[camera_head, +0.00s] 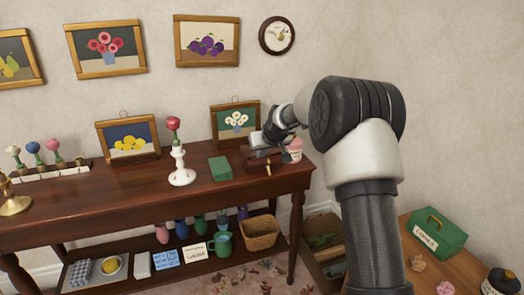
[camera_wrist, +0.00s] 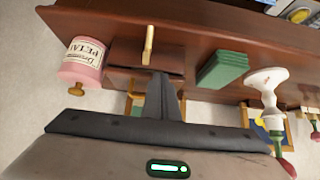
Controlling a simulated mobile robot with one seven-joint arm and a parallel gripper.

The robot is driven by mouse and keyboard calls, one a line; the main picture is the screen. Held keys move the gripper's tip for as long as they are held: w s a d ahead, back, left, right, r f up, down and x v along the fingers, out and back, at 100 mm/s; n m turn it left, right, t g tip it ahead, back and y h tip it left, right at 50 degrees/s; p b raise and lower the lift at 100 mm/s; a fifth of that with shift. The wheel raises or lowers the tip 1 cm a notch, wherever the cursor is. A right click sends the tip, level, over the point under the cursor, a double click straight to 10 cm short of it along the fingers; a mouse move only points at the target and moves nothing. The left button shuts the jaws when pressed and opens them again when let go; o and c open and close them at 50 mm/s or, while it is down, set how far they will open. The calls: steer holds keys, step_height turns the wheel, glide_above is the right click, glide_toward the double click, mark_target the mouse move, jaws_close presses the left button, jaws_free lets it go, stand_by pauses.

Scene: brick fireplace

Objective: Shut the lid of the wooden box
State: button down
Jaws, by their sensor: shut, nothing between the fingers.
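The dark brown wooden box (camera_head: 256,172) stands near the right end of the long table in the head view, partly hidden by my gripper. In the wrist view, the box (camera_wrist: 128,61) shows above my fingers, with a small pale wooden piece (camera_wrist: 148,45) at its front. Whether its lid is raised or down is hard to tell, as my gripper covers much of it. My gripper (camera_head: 256,147) is over the box, close to it; contact cannot be told. Its fingers (camera_wrist: 161,82) are together and empty in the wrist view.
A pink labelled jar (camera_wrist: 84,62) stands close on one side of the box. A green block (camera_head: 220,169) and a white candlestick (camera_head: 181,168) with a red flower stand on the other. A framed daisy picture (camera_head: 236,121) is behind. The table front is clear.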

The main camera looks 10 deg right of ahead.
steer(key=shift+s+f, duration=0.1)
steer(key=shift+f, duration=0.35)
steer(key=shift+s+f, duration=0.1)
steer(key=shift+f, duration=0.1)
